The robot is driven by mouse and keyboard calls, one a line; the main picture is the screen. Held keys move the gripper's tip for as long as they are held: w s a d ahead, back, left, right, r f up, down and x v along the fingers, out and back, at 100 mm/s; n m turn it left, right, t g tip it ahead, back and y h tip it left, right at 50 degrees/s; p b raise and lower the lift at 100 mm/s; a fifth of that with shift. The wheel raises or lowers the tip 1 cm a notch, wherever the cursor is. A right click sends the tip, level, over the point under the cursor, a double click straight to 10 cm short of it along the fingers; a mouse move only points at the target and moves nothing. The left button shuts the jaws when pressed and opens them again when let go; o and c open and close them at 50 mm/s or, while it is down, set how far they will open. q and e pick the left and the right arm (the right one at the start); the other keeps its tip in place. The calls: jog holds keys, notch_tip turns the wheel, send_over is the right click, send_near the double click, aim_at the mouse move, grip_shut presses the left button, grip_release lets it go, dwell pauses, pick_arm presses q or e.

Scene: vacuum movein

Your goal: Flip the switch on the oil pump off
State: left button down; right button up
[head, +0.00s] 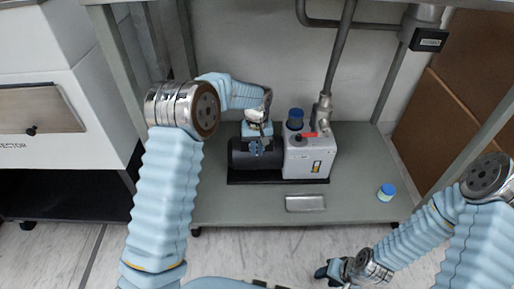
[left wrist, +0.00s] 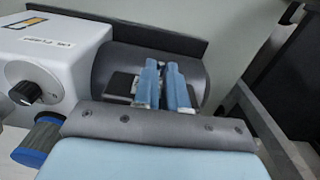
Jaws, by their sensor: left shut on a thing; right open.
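The oil pump (head: 318,158) stands on the shelf, with a white-grey body at right and a dark cylindrical motor at left. In the left wrist view its white body (left wrist: 50,55) is at left and its motor (left wrist: 108,60) is in the middle. My left gripper (head: 257,146) is over the motor. In the left wrist view its blue fingers (left wrist: 165,85) are close together at a small black box (left wrist: 121,84) on the motor, shut on a small part there. The fingers hide that part, so the switch's position cannot be told. My right gripper (head: 322,271) is low, away from the pump, open.
A metal tray (head: 305,203) lies in front of the pump. A small blue-capped jar (head: 386,192) stands at the shelf's right. A pipe (head: 338,62) rises from the pump. A black knob (left wrist: 26,92) and a blue-ringed cap (left wrist: 38,140) are near my left gripper.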

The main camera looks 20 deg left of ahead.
pick_arm(q)
jog(key=shift+a+r+m+p, duration=0.25)
jog(key=shift+m+p, duration=0.4)
jog(key=shift+m, duration=0.35)
jog(key=m, duration=0.3)
jog(key=shift+a+f+p, duration=0.25)
jog(key=shift+a+p, duration=0.1)
jog(key=c, duration=1.2)
grip_release()
notch_tip(320, 180, up, 14)
jog(key=p, duration=0.2)
jog(key=shift+f, duration=0.1)
